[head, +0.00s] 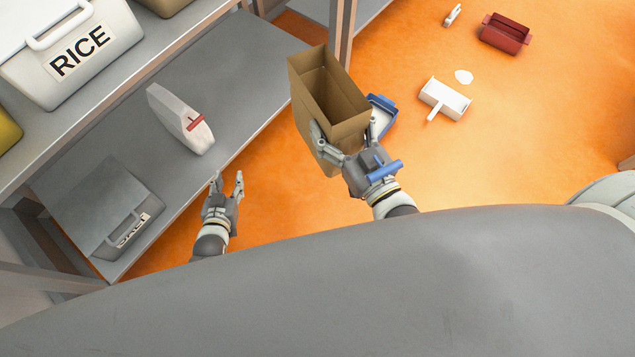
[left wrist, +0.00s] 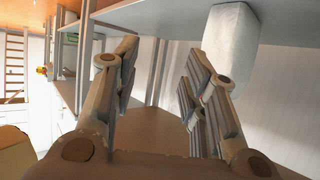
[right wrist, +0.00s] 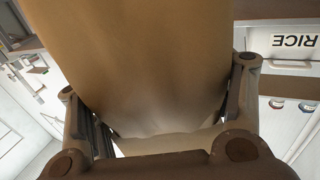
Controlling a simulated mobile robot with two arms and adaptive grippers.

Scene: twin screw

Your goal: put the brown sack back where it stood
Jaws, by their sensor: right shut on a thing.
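The brown sack (head: 310,75) is an open-topped paper bag in the head view, held above the orange floor in front of the shelf unit. My right gripper (head: 345,138) is shut on its near lower part; the sack also fills the middle of the right wrist view (right wrist: 140,60). My left gripper (head: 228,183) is open and empty just in front of the lower shelf (head: 225,75). In the left wrist view its fingers (left wrist: 158,85) are spread with nothing between them. Where the sack stood is not marked in any view.
A white sack with a red tie (head: 180,118) stands on the lower shelf, and a grey lidded bin (head: 110,205) is at its left. A RICE bin (head: 70,50) is on the upper shelf. A post (head: 340,35) stands behind the brown sack.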

